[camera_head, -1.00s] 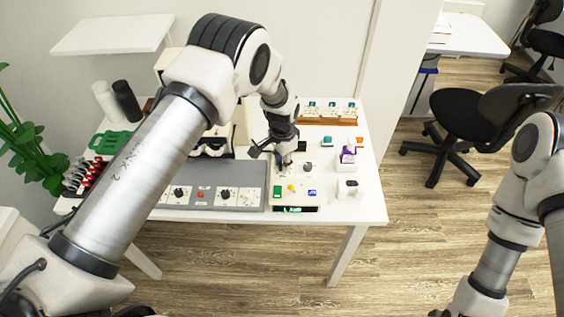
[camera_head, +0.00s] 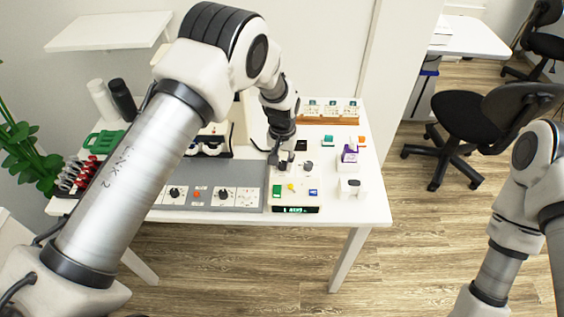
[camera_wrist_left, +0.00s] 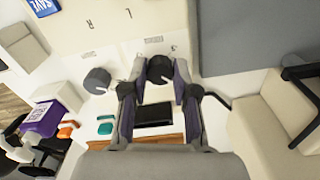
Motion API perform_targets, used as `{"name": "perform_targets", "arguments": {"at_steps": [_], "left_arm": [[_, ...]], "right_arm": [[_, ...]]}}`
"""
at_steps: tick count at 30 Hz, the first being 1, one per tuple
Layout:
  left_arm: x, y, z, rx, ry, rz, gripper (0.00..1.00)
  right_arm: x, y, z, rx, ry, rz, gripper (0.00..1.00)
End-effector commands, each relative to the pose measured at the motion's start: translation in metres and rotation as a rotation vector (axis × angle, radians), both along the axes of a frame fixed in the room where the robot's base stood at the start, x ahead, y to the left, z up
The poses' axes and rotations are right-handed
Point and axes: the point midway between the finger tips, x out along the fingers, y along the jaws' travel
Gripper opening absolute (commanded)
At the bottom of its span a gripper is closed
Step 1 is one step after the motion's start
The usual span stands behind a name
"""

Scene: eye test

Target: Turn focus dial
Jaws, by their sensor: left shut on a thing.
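A pale control panel (camera_head: 286,201) with a lit green display (camera_head: 295,210) stands near the table's front edge. It has small coloured buttons and two dark round dials at its back. In the left wrist view one dial (camera_wrist_left: 160,69), with a white pointer mark, sits between the fingers of my left gripper (camera_wrist_left: 157,88), which is shut on it. The other dial (camera_wrist_left: 97,81) stands free beside it; it also shows in the head view (camera_head: 308,165). I cannot read which one is the focus dial. In the head view my left gripper (camera_head: 281,161) partly hides the held dial. My right gripper is out of frame.
A grey panel (camera_head: 228,180) with knobs adjoins the pale panel on the left. A purple-and-white box (camera_head: 349,155) and a white block (camera_head: 352,188) stand to the right. A brown rack (camera_head: 328,120) is behind. Red-topped items (camera_head: 85,172) lie far left.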

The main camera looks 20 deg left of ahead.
Motion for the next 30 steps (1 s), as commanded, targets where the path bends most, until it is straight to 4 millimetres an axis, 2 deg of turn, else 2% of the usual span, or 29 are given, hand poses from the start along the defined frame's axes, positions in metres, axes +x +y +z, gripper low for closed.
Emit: {"name": "perform_targets", "arguments": {"at_steps": [1, 17, 18, 19, 30], "left_arm": [[-0.0026, -0.0006, -0.0050, 0.000, 0.007, 0.011, 0.00], [-0.0030, -0.0004, -0.0048, 0.001, 0.008, 0.039, 0.00], [-0.0030, -0.0004, -0.0048, 0.001, 0.008, 0.039, 0.42], [-0.0029, -0.0003, -0.0047, 0.001, 0.008, 0.039, 0.53], [-0.0004, 0.0000, 0.0036, 0.000, 0.001, 0.039, 0.54]], "right_arm": [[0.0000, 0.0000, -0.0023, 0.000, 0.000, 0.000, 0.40], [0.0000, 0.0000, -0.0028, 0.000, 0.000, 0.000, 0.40], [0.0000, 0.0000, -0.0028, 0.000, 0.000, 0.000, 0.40], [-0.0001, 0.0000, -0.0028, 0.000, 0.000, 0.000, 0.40], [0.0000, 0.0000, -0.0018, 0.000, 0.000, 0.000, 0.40]]}}
